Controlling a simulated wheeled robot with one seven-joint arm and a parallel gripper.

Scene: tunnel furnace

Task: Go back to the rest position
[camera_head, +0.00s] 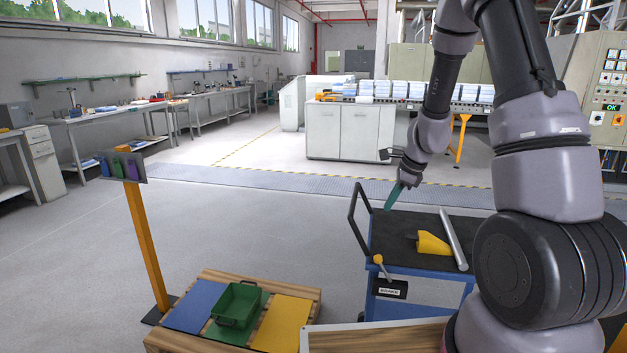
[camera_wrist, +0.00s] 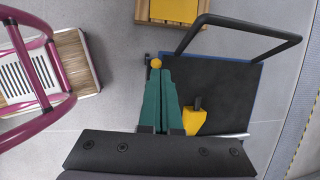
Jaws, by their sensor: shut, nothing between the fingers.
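My gripper (camera_head: 394,196) hangs from my bent arm, above the left part of the blue cart's black top (camera_head: 395,249). Its green fingers point down and to the left in the head view. In the wrist view the green fingers (camera_wrist: 161,80) come together at their tips, with nothing held between them. The cart's black top also shows in the wrist view (camera_wrist: 215,80), below and to the right of the fingers.
A yellow tool (camera_head: 432,243) and a grey bar (camera_head: 454,240) lie on the cart. The cart's black handle (camera_head: 353,210) rises at its left. A pallet with blue, green and yellow panels and a green bin (camera_head: 238,303) stands lower left.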

